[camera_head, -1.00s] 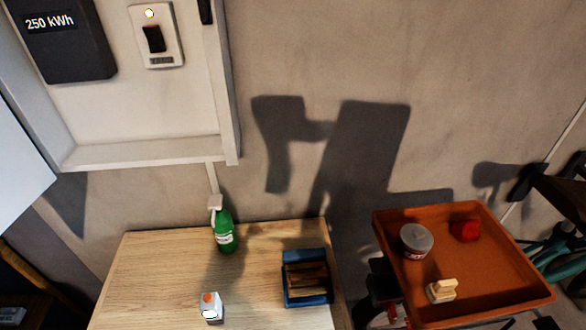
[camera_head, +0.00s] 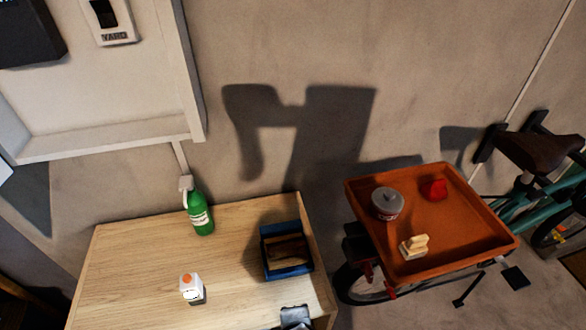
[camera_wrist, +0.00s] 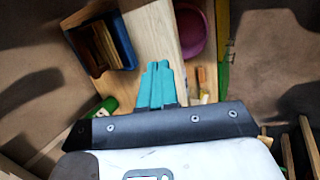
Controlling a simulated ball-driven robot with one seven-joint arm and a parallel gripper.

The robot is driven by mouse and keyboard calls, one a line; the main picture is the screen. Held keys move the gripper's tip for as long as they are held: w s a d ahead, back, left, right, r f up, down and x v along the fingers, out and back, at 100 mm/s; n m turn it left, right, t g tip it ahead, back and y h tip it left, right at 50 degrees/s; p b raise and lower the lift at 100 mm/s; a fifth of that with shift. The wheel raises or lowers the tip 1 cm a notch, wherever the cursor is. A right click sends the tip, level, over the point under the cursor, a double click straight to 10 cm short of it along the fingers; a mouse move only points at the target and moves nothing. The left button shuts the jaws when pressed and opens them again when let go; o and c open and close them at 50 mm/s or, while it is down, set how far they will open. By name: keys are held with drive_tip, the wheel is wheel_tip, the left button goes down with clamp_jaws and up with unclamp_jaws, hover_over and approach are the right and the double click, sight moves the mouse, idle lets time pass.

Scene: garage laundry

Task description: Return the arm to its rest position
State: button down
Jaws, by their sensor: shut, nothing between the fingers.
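My gripper (camera_wrist: 158,85) shows in the wrist view as two teal fingers pressed together, with nothing between them. The fingers point toward the wooden table, between a blue box and a purple bowl in the picture, and appear apart from both. My gripper cannot be made out with certainty in the head view. A dark shadow, apparently of my body, lies on the wall there.
The wooden table (camera_head: 130,262) holds a green bottle (camera_head: 201,215), a white carton (camera_head: 192,289) and the blue box (camera_head: 270,270). An orange tray (camera_head: 470,220) with several items stands right, near a bicycle (camera_head: 540,150). The purple bowl (camera_wrist: 195,30) shows in the wrist view.

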drive_tip(key=s+d+f+m+g+b, duration=0.1)
drive_tip(key=s+d+f+m, duration=0.1)
drive_tip(key=s+d+m, duration=0.3)
drive_tip(key=s+d+f+m+g+b, duration=0.1)
drive_tip(key=s+d+m, duration=0.3)
drive_tip(key=d+m, duration=0.4)
drive_tip(key=s+d+f+m+g+b, duration=0.1)
drive_tip(key=s+d+f+m, duration=0.3)
drive_tip(key=d, duration=0.9)
drive_tip(key=shift+s+m+g, duration=0.85)
drive_tip(key=shift+m+g, duration=0.05)
drive_tip(key=shift+m, duration=0.3)
